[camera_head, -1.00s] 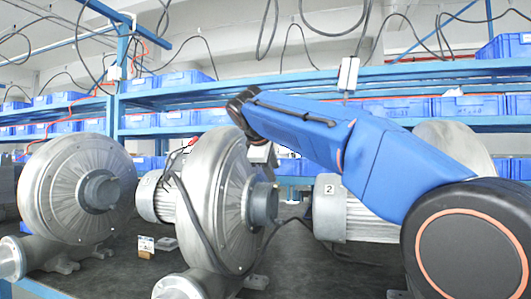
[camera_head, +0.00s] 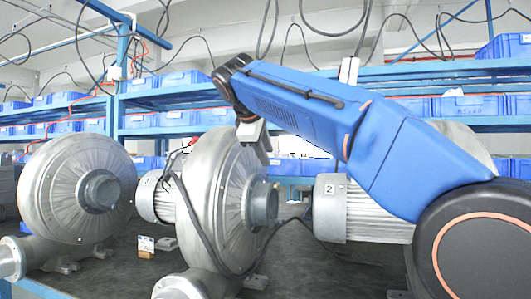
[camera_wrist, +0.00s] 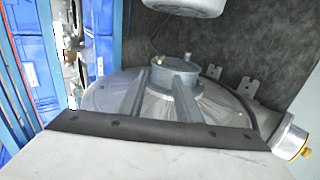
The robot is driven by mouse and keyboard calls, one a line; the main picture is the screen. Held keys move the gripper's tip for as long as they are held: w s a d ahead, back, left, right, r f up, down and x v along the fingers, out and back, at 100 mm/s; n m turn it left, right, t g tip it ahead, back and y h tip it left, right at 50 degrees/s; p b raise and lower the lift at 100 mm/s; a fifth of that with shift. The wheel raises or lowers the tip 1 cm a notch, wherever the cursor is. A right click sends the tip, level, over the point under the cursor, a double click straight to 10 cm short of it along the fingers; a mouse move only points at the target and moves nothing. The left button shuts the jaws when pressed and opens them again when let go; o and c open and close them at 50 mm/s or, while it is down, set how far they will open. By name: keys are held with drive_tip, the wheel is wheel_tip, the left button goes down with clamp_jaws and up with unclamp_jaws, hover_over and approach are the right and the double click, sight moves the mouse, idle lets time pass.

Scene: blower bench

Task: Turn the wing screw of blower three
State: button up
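My gripper (camera_head: 264,152) hangs from the arm's end beside the upper right of the middle blower (camera_head: 215,200), above its hub. In the wrist view, two grey fingers (camera_wrist: 163,90) reach out past the dark edge of the gripper body, with a gap between them and nothing held. Beyond them lies a round blower face (camera_wrist: 110,97) with a raised hub (camera_wrist: 181,66). The right motor (camera_head: 330,205) carries a 2. The label on the motor (camera_head: 153,200) left of the middle blower is too small to read surely.
Another blower (camera_head: 65,195) stands at the left on the dark bench (camera_head: 330,272). A black cable (camera_head: 190,205) runs down past the middle blower. Blue shelves (camera_head: 400,70) with bins (camera_head: 470,107) stand behind.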

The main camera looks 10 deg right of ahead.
drive_tip(key=shift+f, duration=0.15)
drive_tip(key=c, duration=0.5)
drive_tip(key=f, duration=0.3)
drive_tip(key=shift+w+d+f+g, duration=0.15)
drive_tip(key=shift+d+f+g, duration=0.05)
drive_tip(key=shift+f+g, duration=0.1)
clamp_jaws()
approach(280, 188)
drive_tip(key=shift+x, duration=2.5)
